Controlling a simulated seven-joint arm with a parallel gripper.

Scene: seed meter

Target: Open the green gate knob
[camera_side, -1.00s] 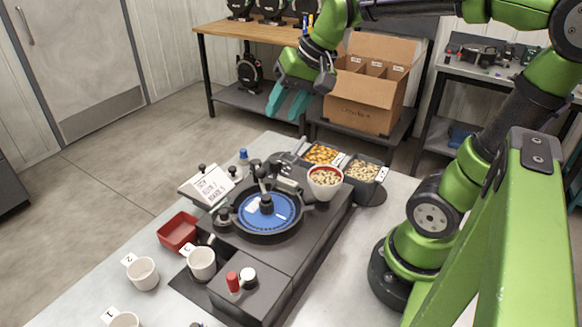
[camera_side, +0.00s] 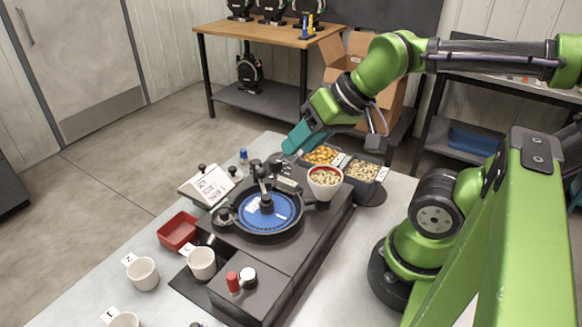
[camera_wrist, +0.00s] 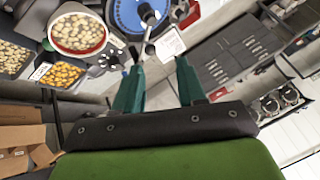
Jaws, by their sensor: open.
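The seed meter stands on the table, with a blue seed disc (camera_side: 282,213) in a dark round housing. The disc also shows at the top of the wrist view (camera_wrist: 122,16). My gripper (camera_side: 291,146) is open and empty, above the back of the meter and near the seed bins. In the wrist view its teal fingers (camera_wrist: 160,64) are apart, with small metal and dark meter parts beyond them. My fingers hide part of the meter's back edge in the side view.
A white bowl of seeds (camera_side: 325,191) sits beside the disc, with bins of orange seeds (camera_side: 320,155) and pale seeds (camera_side: 361,171) behind. A red knob (camera_side: 232,282), a red tray (camera_side: 178,233) and white cups (camera_side: 143,275) are at the front. A cardboard box (camera_side: 392,105) stands behind.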

